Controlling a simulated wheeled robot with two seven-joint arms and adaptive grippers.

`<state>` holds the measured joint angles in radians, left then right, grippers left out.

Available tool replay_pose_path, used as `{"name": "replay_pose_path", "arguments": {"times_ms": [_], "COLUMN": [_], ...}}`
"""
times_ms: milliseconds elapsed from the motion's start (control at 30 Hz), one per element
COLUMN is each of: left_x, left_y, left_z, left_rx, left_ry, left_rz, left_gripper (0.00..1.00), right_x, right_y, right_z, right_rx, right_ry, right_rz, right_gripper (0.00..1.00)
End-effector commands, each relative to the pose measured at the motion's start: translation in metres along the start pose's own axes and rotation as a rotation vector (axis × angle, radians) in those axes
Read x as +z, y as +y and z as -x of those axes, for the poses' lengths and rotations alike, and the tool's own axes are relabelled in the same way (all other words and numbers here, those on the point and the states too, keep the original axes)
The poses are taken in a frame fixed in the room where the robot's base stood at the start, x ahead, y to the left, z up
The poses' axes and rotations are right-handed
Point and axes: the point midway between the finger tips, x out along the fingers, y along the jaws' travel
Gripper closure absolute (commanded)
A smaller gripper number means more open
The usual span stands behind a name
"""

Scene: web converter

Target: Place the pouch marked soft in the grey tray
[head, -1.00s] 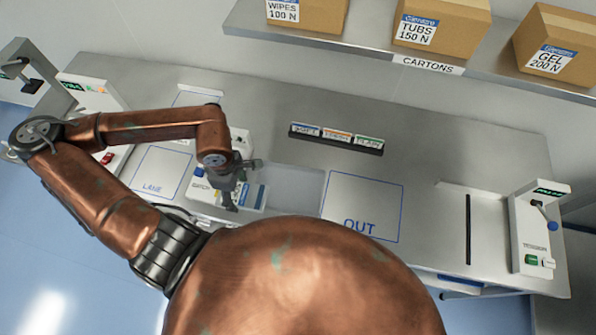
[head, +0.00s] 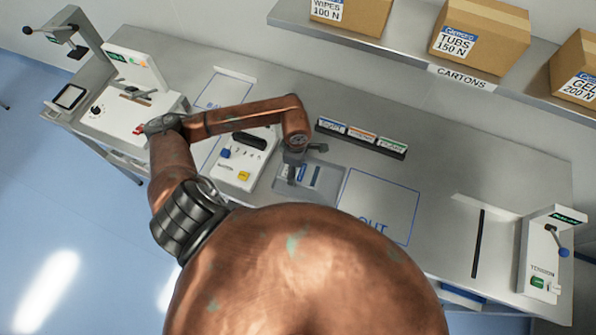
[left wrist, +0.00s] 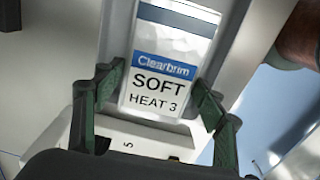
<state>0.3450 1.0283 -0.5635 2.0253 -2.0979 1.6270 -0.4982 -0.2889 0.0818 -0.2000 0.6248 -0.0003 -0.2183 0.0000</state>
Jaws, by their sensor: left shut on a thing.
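The pouch marked soft (left wrist: 160,78) is pale, with a blue Clearbrim band and the words SOFT HEAT 3, and it fills the middle of the left wrist view. My left gripper (left wrist: 158,95) is shut on it, a green finger at each side. In the head view my left gripper (head: 299,170) is over the left part of the grey tray (head: 332,184). Small blue strips show beside the fingers, but the pouch is partly hidden there. I cannot tell whether it touches the tray. My right gripper is not in view.
A white machine (head: 240,163) with a yellow button stands left of the tray. The OUT square (head: 380,200) is bare on the right. A small label rack (head: 361,138) stands behind. Cartons (head: 480,38) sit on the shelf above.

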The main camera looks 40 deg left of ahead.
Motion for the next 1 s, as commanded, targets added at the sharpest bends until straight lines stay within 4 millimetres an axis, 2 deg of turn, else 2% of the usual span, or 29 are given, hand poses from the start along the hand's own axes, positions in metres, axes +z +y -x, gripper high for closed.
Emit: {"name": "replay_pose_path", "arguments": {"times_ms": [300, 733, 767, 1000], "left_x": [0.004, 0.004, 0.004, 0.004], "left_y": [0.004, 0.004, 0.004, 0.004], "left_z": [-0.033, -0.042, -0.042, -0.041], "left_rx": [-0.003, 0.0, 0.0, -0.001], "left_ry": [0.0, 0.001, 0.001, 0.001], "left_rz": [0.001, -0.001, -0.001, -0.001], "left_gripper": [0.63, 0.63, 0.34, 0.18], "right_x": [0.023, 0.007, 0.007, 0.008], "right_y": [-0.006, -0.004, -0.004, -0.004], "right_z": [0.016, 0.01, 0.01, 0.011], "right_rx": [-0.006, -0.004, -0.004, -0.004], "right_ry": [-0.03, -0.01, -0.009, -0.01], "right_rz": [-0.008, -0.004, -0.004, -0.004], "right_gripper": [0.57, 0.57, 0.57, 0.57]}}
